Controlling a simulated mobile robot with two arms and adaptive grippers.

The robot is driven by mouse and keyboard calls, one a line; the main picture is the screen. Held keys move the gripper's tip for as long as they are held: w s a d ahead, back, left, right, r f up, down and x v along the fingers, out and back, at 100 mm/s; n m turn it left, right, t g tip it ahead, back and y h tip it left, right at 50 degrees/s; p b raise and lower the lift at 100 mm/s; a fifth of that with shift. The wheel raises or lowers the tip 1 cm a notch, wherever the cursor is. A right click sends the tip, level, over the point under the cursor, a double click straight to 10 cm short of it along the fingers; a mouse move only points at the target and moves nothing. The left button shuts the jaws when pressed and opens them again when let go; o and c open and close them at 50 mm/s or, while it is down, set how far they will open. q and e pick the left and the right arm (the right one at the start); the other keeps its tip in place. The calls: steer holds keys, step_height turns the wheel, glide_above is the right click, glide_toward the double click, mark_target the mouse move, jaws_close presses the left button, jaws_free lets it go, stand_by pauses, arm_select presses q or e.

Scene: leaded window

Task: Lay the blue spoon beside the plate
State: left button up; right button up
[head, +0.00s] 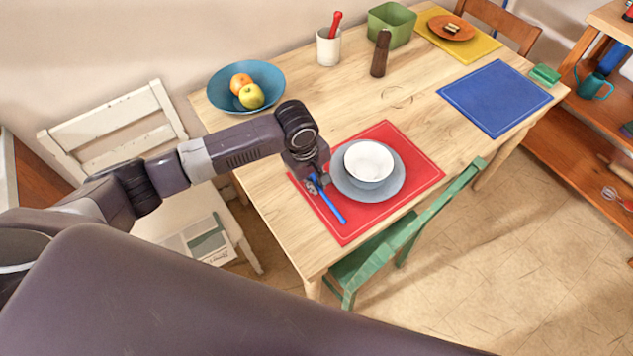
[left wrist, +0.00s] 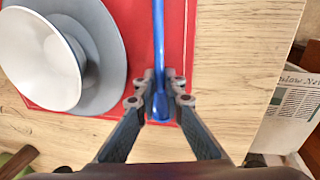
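The blue spoon (head: 331,207) is over the left part of the red placemat (head: 345,229), just left of the grey plate (head: 388,190), its handle pointing toward the table's front edge. The plate carries a white bowl (head: 369,161). My left gripper (head: 317,184) points down at the mat's left side. In the left wrist view its fingers (left wrist: 160,92) close on both sides of the blue spoon (left wrist: 158,40) near its rounded end. I cannot tell whether the spoon touches the mat. The right gripper is not in view.
A blue bowl of fruit (head: 263,74), a white cup (head: 328,47) with a red-handled tool, a dark brown item (head: 380,53) and a green bin (head: 391,24) stand toward the back. A blue placemat (head: 494,97) lies right. A green chair (head: 385,248) stands at the front edge.

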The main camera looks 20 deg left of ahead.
arm_select(q)
steer(key=o, duration=0.3)
steer(key=shift+o, duration=0.2)
steer(key=shift+r, duration=0.1)
step_height(320, 180, up, 12)
steer(key=s+a, duration=0.1)
steer(key=shift+s+a, duration=0.15)
steer(key=shift+s, duration=0.25)
